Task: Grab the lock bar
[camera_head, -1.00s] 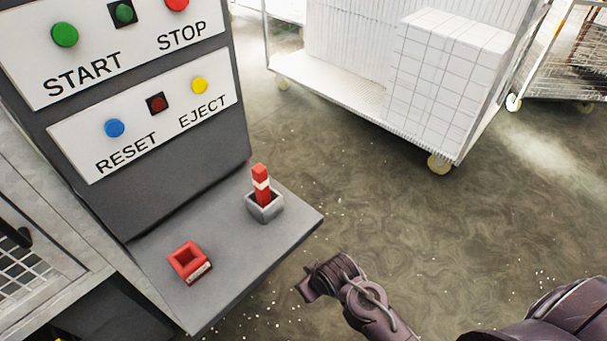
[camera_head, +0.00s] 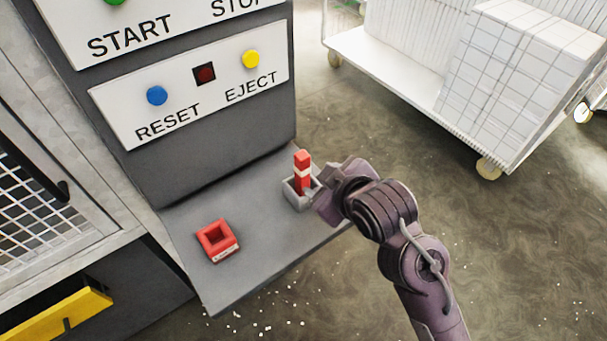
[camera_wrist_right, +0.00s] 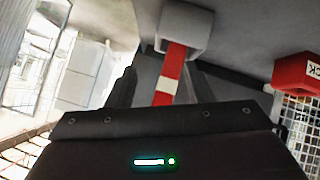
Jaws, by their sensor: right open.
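The lock bar (camera_head: 302,172) is red with a white band and stands upright in a grey square holder (camera_head: 298,198) on the grey shelf. It also shows in the right wrist view (camera_wrist_right: 170,75), with the holder (camera_wrist_right: 186,30) at the top. My right gripper (camera_head: 322,200) is open beside the bar, on its right in the head view. In the wrist view the bar appears between the two dark fingers, with gaps on both sides. The red square socket (camera_head: 217,240) sits on the shelf to the left and is empty. My left gripper is not in view.
The control panel (camera_head: 190,100) with RESET and EJECT buttons rises behind the shelf (camera_head: 262,245). A mesh door and a yellow part (camera_head: 55,318) are at the left. A white cart (camera_head: 400,75) stands at the back right. The floor between is clear.

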